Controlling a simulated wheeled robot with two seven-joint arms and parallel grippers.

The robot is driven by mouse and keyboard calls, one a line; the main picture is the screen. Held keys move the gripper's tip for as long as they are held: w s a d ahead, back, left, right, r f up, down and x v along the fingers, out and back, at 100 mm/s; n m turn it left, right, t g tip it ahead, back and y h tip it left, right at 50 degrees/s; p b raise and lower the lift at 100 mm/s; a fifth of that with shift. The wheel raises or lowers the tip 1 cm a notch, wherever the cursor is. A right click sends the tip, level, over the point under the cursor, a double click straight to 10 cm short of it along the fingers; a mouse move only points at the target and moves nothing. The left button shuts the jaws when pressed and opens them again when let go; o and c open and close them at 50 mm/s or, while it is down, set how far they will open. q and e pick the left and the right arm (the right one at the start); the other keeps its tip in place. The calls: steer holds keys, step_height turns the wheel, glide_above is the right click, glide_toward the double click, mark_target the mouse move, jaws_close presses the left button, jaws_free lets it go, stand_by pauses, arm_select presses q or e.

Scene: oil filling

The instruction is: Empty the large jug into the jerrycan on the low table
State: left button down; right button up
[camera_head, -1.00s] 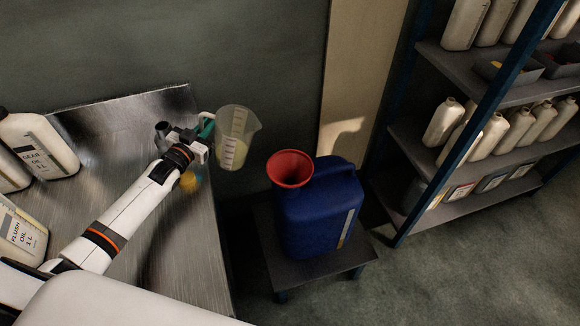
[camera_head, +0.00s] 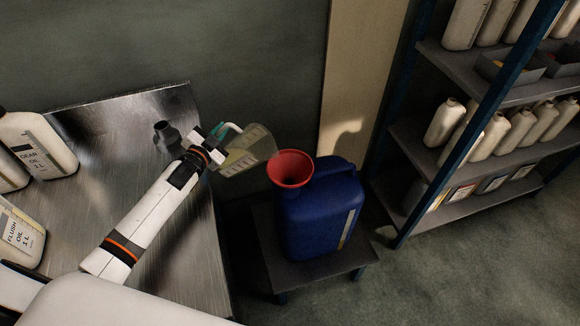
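The large jug (camera_head: 250,150) is clear, with measuring marks and yellowish liquid inside. It is tilted well over to the right, its mouth close to the red funnel (camera_head: 290,169). The funnel sits in the neck of the blue jerrycan (camera_head: 318,218), which stands upright on the low table (camera_head: 322,268). I cannot make out a stream of liquid. My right gripper is not in view.
A metal bench (camera_head: 180,250) on the left holds a gear oil bottle (camera_head: 38,143), a flush oil bottle (camera_head: 20,238) and a dark spouted item (camera_head: 166,136). Shelves (camera_head: 455,180) with several bottles stand at the right. Floor is free in front of them.

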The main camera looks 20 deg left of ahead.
arm_select(q)
steer(key=shift+d+r, duration=0.15)
steer(key=shift+r, duration=0.15)
step_height(320, 180, up, 2)
steer(key=shift+w+d+r+m+p, duration=0.15)
steer(key=shift+m+p, duration=0.25)
steer(key=shift+p, duration=0.85)
steer(key=shift+d+r, duration=0.15)
steer(key=shift+r, duration=0.3)
steer(key=shift+d+r+m+y+p, duration=0.25)
steer(key=shift+r+m+p, duration=0.35)
steer(key=shift+r+p, duration=0.3)
steer(key=shift+d+r, duration=0.1)
steer(key=shift+d+r+m, duration=0.25)
steer(key=shift+d+m, duration=0.15)
steer(key=shift+m, duration=0.2)
steer(key=shift+w+d+f+m+g+y+b, duration=0.1)
steer(key=shift+d+f+m+g+y+b, duration=0.3)
steer(key=shift+d+m+b, duration=0.35)
